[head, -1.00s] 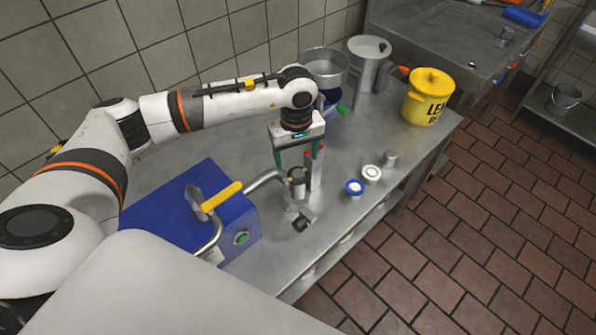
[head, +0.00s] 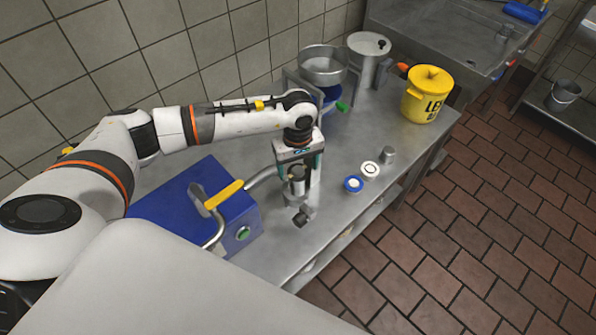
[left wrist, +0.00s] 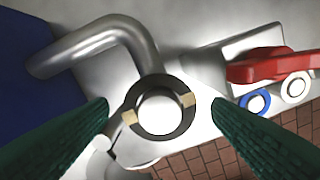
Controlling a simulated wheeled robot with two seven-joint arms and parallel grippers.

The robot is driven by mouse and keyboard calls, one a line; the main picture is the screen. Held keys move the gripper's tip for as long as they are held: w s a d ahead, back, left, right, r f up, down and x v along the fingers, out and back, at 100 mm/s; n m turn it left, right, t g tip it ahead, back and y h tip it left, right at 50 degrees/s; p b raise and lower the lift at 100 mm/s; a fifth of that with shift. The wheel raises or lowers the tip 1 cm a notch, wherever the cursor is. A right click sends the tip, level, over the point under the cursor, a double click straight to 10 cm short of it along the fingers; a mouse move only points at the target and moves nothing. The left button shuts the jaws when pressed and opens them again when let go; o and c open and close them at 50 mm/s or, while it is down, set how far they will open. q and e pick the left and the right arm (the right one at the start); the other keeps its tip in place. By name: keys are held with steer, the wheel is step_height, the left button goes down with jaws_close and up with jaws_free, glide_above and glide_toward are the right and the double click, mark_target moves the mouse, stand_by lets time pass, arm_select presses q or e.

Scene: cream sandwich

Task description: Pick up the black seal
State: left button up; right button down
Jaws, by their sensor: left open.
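The black seal (left wrist: 160,82) is a dark ring with two tan marks. In the left wrist view it lies around the pale round top of an upright metal pipe. In the head view it is a small dark rim on the metal pipe (head: 298,189), partly hidden by my gripper. My left gripper (head: 298,165) points down just above the pipe, open. In the left wrist view its two green fingers (left wrist: 161,110) stand on either side of the seal, with gaps on both sides. My right gripper is not in view.
A blue box (head: 190,205) with a yellow-handled lever (head: 224,194) and bent pipe stands left. A red valve handle (left wrist: 262,67) is close by on the right. A blue ring (head: 353,184) and white ring (head: 370,169) lie right. A yellow bucket (head: 425,97) stands farther back.

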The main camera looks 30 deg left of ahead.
arm_select(q)
steer(key=shift+f+b, duration=0.2)
steer(key=shift+b, duration=0.1)
stand_by(0.4)
steer(key=c, duration=1)
